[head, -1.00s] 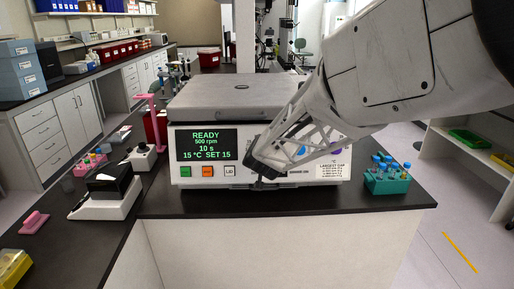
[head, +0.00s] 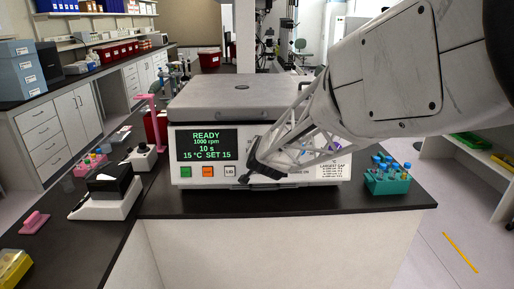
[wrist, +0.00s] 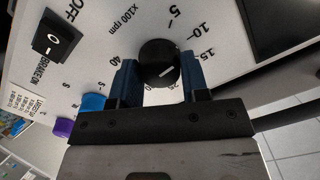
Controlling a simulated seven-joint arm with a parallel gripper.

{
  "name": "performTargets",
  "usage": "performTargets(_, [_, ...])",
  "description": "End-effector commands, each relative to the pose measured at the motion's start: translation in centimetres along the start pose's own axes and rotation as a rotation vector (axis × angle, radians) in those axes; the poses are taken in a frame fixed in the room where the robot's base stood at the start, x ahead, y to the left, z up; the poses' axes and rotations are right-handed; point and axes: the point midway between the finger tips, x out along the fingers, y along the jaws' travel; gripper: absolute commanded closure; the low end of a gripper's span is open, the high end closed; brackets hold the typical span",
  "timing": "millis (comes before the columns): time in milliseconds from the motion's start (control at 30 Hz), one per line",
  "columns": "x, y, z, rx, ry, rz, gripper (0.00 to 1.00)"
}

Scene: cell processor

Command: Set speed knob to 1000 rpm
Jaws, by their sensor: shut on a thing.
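The cell processor (head: 262,100) is a white box with a grey lid on the bench. Its display (head: 207,145) reads READY, 1000 rpm, 10 s, 15 °C SET 15. The black speed knob (wrist: 158,60) sits on the panel by the "x100 rpm" label in the wrist view, with a white pointer line and a printed number scale around it. My gripper (wrist: 158,72) has its blue fingers on both sides of the knob and is shut on it. In the head view my gripper (head: 258,174) is at the front panel and hides the knob.
A black rocker switch (wrist: 52,36), a blue knob (wrist: 94,102) and a purple knob (wrist: 63,127) are nearby on the panel. A teal tube rack (head: 387,184) stands right of the machine. A black-and-white device (head: 108,190) stands left. The bench front is clear.

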Motion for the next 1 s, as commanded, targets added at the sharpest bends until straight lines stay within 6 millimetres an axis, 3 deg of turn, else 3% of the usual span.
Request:
performTargets(633, [0.06, 0.07, 0.04, 0.081, 0.0, -0.005, 0.82])
performTargets(667, [0.07, 0.07, 0.04, 0.081, 0.0, -0.005, 0.55])
performTargets(800, [0.05, 0.05, 0.03, 0.081, 0.0, -0.005, 0.34])
performTargets(1000, [0.03, 0.03, 0.02, 0.08, 0.0, -0.005, 0.33])
